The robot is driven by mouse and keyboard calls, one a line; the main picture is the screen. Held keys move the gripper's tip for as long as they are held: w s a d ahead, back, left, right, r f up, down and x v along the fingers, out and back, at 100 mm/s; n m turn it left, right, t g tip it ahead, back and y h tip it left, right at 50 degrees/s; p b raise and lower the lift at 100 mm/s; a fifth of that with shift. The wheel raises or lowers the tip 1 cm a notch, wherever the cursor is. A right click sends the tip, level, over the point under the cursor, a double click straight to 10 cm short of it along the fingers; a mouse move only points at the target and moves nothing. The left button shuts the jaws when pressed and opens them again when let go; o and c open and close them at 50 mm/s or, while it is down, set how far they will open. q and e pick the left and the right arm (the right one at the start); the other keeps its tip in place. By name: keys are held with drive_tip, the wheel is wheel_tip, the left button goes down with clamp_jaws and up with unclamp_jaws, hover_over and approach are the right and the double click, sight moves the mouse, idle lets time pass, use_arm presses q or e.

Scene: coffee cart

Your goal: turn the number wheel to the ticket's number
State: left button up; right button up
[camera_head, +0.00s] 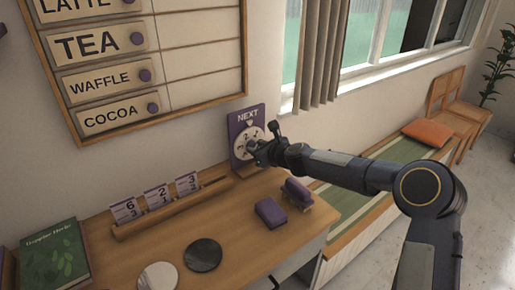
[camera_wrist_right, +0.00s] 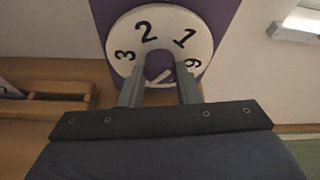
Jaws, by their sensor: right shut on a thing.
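The number wheel (camera_head: 247,143) is a white disc on an upright purple board (camera_head: 240,124) marked NEXT, at the back of the counter. In the right wrist view the wheel (camera_wrist_right: 126,32) shows the digits 3, 2, 1 and one that reads as 6 or 9, with 2 and 1 along the top. My right gripper (camera_wrist_right: 160,84) is at the wheel's lower middle, its fingers on either side of a small pale bar, shut on the wheel; it also shows in the head view (camera_head: 258,148). Tickets (camera_head: 157,195) with large digits stand in a wooden rack (camera_head: 140,222). My left gripper is not in view.
A purple block (camera_head: 270,213) and a purple stamp-like object (camera_head: 297,193) lie right of the rack. A dark disc (camera_head: 203,255), a pale disc (camera_head: 158,276) and a green book (camera_head: 54,255) are at the front left. A menu board (camera_head: 205,52) hangs above.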

idle(0.3)
drive_tip(key=o, duration=1)
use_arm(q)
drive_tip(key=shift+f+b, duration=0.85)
use_arm(e)
drive_tip(key=shift+v, duration=3.9)
